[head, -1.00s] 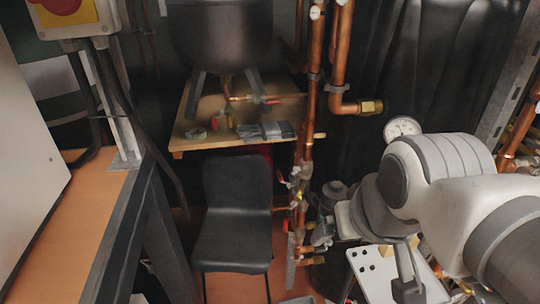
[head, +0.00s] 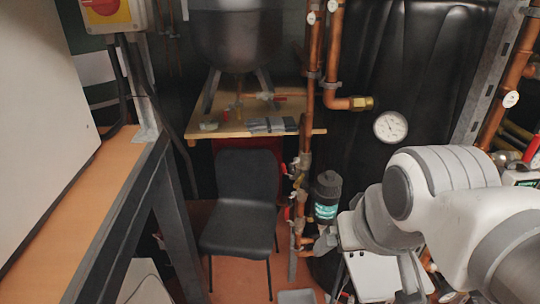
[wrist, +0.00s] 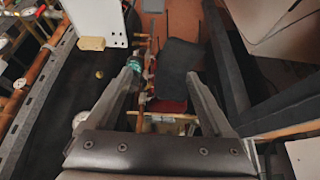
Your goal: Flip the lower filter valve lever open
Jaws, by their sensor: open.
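A vertical copper pipe with valves stands right of the chair in the head view. An upper red lever (head: 284,169) and a lower red lever (head: 288,213) show small on it; how far each is turned I cannot tell. A black canister with a teal label (head: 327,197) stands beside the pipe. My gripper (wrist: 163,72) is open and empty in the wrist view. The valve pipe (wrist: 150,75) shows between its fingers, beyond them, and the canister's teal part (wrist: 135,63) shows by the left fingertip. In the head view my arm is right of the valves.
A black chair (head: 240,205) stands left of the pipe. A wooden shelf (head: 225,131) is behind it, and a workbench (head: 75,215) is at left. A pressure gauge (head: 390,126) hangs above my arm. A white panel (head: 372,275) is low, near my arm.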

